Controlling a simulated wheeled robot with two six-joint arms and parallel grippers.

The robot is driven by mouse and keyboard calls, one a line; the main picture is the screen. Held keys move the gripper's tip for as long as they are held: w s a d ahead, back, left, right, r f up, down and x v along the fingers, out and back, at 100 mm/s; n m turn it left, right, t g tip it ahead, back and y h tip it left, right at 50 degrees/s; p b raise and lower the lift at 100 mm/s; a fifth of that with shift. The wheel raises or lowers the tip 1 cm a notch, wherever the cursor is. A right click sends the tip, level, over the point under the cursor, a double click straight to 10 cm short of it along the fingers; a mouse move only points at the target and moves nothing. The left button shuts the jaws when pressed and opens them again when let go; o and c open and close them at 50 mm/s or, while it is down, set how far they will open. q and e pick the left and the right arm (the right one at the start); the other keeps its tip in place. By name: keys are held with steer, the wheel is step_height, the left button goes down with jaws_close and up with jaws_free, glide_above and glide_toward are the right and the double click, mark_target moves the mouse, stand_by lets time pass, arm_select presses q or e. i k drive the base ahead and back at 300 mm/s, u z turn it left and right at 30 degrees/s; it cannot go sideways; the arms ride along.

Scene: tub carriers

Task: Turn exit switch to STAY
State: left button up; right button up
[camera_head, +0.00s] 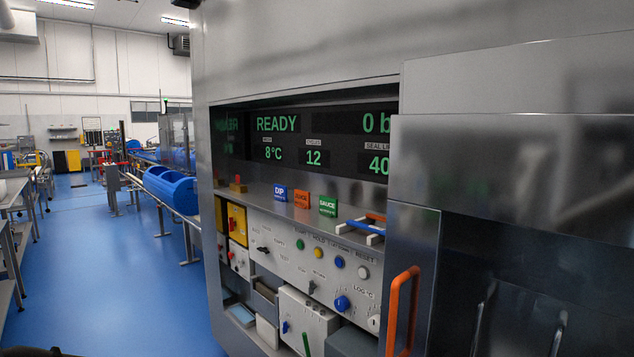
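A white control panel (290,258) is set in the recess of a large steel machine. It carries a black switch (263,249) at the left, another dark switch (312,287) lower in the middle and a blue knob (341,303) at the lower right. A lower white box (300,309) has a small blue switch (285,327) and a green lever (306,344). The printed labels are too small to read reliably, so I cannot tell which control is the exit switch or where it points. Neither of my grippers shows in this view.
The steel machine (300,45) fills the right, with an orange handle (402,305) standing out from its front. A display (282,124) reads READY above a shelf with coloured blocks (302,199). Blue floor (120,270) is clear at the left; a blue tub (171,188) stands farther back.

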mark_target(312, 287)
steer(key=u, duration=0.3)
steer(key=k, duration=0.4)
steer(key=u, duration=1.3)
steer(key=i, duration=0.8)
steer(key=z, duration=0.8)
steer(key=i, duration=0.55)
steer(key=z, duration=0.55)
